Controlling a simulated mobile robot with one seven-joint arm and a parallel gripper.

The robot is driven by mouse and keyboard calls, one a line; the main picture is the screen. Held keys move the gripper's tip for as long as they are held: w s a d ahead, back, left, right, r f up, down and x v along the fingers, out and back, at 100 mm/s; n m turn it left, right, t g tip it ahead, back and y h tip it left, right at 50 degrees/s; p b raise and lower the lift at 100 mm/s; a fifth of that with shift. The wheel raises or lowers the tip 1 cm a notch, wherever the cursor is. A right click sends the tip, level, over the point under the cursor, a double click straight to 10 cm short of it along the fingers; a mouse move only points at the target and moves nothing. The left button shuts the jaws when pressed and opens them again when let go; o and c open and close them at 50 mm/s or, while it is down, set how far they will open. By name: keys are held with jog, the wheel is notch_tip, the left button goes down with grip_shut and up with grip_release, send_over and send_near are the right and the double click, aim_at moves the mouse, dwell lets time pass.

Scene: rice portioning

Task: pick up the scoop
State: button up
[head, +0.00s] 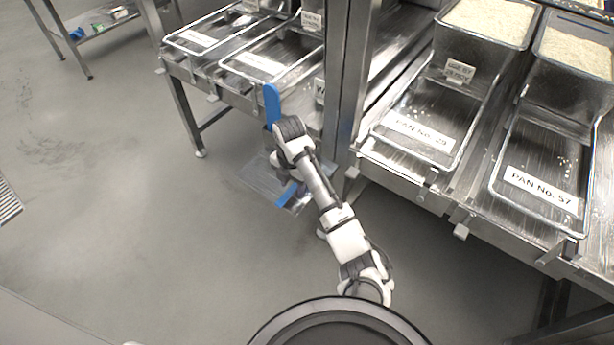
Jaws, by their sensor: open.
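A small blue piece (289,194), seemingly the scoop's handle, shows low beside my wrist, over a bright metal surface. The scoop's metal part is too small and covered to make out clearly. My gripper (286,177) is at the end of my arm, pointing down close to the blue piece. It is open; its fingers are mostly hidden behind my wrist. I cannot tell whether they touch the handle or stand around it.
A tall blue piece (271,104) stands up just behind my wrist. A steel post (345,90) rises right of it. Pan No. 29 (445,150) and Pan No. 57 (575,225) lie at right, below rice bins (465,55). The floor at left is clear.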

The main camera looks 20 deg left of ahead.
jog(key=shift+f, duration=1.25)
grip_shut()
jog(key=shift+r, duration=0.1)
notch_tip(320, 180, up, 20)
jog(key=p, duration=0.3)
notch_tip(320, 180, up, 6)
jog(key=p, duration=0.6)
send_over(293, 189)
jog(key=shift+a, duration=0.1)
